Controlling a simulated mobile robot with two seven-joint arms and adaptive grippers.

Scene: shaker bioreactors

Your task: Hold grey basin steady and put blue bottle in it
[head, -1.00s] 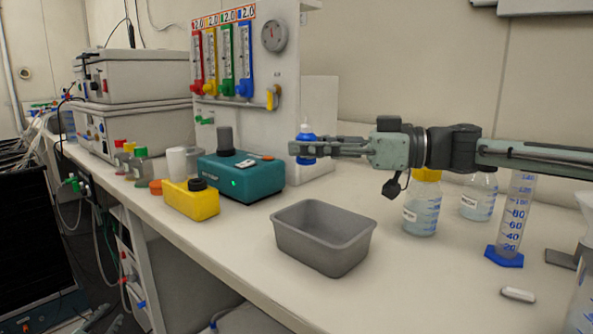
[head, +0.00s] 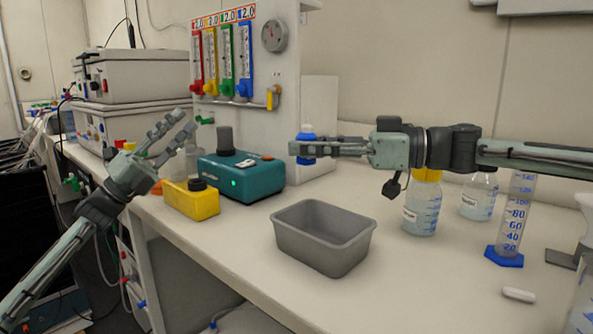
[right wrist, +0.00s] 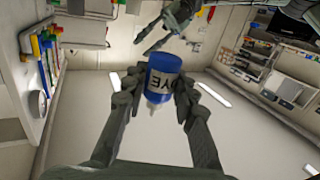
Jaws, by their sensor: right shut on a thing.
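The grey basin (head: 322,262) stands empty on the bench, below and in front of my right gripper. My right gripper (head: 306,149) is shut on the blue bottle (head: 306,135) and holds it in the air above the bench, behind the basin. In the right wrist view the blue bottle (right wrist: 162,80) sits between the fingers, with dark lettering and a pale nozzle. My left gripper (head: 187,129) is open and empty, left of the basin, above the yellow block and in front of the small bottles.
A teal device (head: 242,178) and a yellow block (head: 192,200) stand left of the basin. A white stir bar (head: 518,295) lies at front right.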

